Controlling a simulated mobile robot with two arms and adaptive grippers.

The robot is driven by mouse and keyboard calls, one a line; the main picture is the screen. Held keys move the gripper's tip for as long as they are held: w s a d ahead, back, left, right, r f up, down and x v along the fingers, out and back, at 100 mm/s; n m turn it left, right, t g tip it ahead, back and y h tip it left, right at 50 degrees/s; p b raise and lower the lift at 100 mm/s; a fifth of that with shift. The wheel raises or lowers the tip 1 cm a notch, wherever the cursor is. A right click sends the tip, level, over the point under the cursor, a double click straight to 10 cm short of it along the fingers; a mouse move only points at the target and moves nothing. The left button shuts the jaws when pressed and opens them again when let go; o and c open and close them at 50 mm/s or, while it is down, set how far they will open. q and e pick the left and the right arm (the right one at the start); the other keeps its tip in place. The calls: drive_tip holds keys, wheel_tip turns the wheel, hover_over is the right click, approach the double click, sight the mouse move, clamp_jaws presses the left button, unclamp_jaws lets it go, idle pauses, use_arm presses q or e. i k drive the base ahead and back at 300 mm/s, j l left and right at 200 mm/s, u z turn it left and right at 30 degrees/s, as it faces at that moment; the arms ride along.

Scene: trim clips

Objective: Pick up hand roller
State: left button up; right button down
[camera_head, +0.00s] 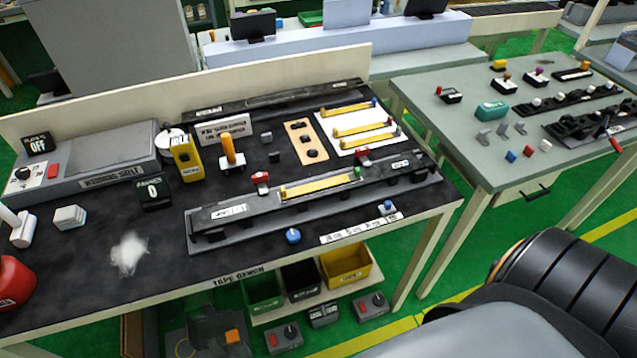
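A tool with an upright orange handle (229,150) and a pale base stands on the black top of the tape bench, left of centre, just right of a yellow block. It looks like the hand roller, but its roller part is too small to make out. At the left edge of the bench stands a white cylindrical piece (21,232) with a stub, whose kind I cannot tell. Neither of my grippers shows in this view.
A dark fixture (225,225) with a yellow strip lies along the bench front. A grey control box (100,167) stands at back left. White crumpled material (128,253) lies at front left. Bins (345,265) sit below. A grey-green table (450,135) stands at right.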

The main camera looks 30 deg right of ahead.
sight(232, 161)
drive_tip(key=l+z, duration=0.45)
drive_tip(key=l, duration=0.15)
drive_tip(key=i+l+z, duration=0.15)
drive_tip(key=l+z, duration=0.3)
drive_tip(key=l, duration=0.15)
